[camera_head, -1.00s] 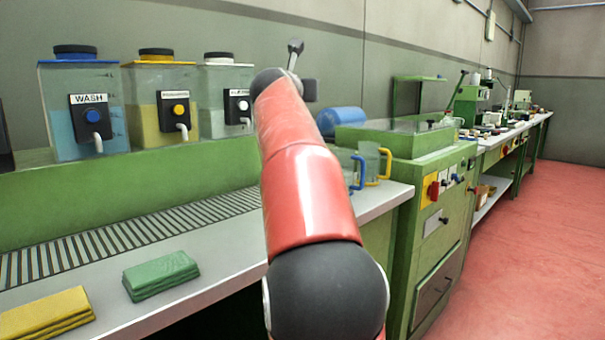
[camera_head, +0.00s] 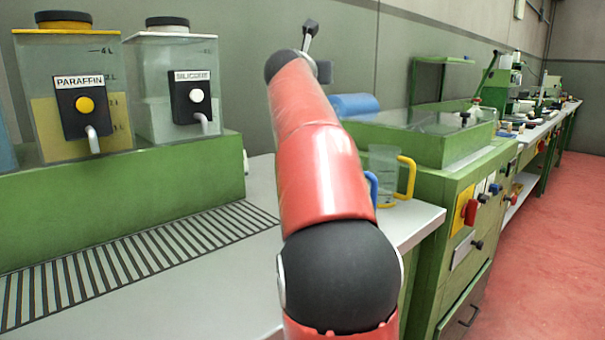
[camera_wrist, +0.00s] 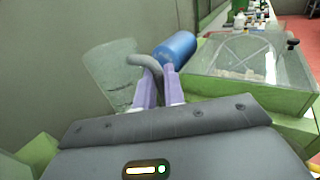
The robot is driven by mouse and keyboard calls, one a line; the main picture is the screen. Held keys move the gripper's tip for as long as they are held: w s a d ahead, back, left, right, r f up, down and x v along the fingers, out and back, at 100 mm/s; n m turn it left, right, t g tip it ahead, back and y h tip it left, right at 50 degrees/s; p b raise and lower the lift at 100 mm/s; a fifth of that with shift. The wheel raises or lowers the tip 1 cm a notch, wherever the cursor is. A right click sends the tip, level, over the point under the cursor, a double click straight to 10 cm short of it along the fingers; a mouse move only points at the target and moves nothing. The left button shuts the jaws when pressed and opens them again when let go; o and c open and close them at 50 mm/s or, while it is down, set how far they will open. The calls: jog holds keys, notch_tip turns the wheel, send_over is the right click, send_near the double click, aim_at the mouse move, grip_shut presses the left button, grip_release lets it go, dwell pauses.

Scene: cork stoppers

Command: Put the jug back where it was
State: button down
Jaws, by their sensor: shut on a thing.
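A clear jug (camera_wrist: 112,72) with a grey handle (camera_wrist: 146,62) shows in the wrist view, left of centre. My gripper (camera_wrist: 158,78) has its two purple fingers shut on that handle, and the jug hangs tilted to their left. In the head view my red arm reaches up and away, and the held jug cannot be made out there. A second clear jug (camera_head: 383,162) with a yellow handle stands on the right end of the grey counter (camera_head: 420,219). A blue handle (camera_head: 372,187) shows beside it, mostly hidden by my arm.
The paraffin tank (camera_head: 113,60) and silicone tank (camera_head: 158,111) stand on a green ledge (camera_head: 120,190) at left. A slatted drain (camera_head: 130,262) crosses the counter. A green machine (camera_head: 425,145) and blue cylinder (camera_head: 354,104) are behind the jugs. Red floor (camera_head: 540,240) is clear at right.

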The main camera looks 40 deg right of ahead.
notch_tip(320, 180, down, 20)
jog(key=b, duration=1.2)
jog(key=shift+r, duration=0.1)
jog(key=shift+f, duration=0.2)
jog(key=c, duration=1.5)
grip_release()
jog(key=shift+r, duration=0.1)
jog(key=shift+r, duration=0.15)
jog(key=shift+s+a, duration=0.15)
jog(key=shift+a, duration=0.15)
jog(key=b+v, duration=0.1)
jog(key=v, duration=1)
jog(key=shift+s+a, duration=0.1)
jog(key=shift+s, duration=0.1)
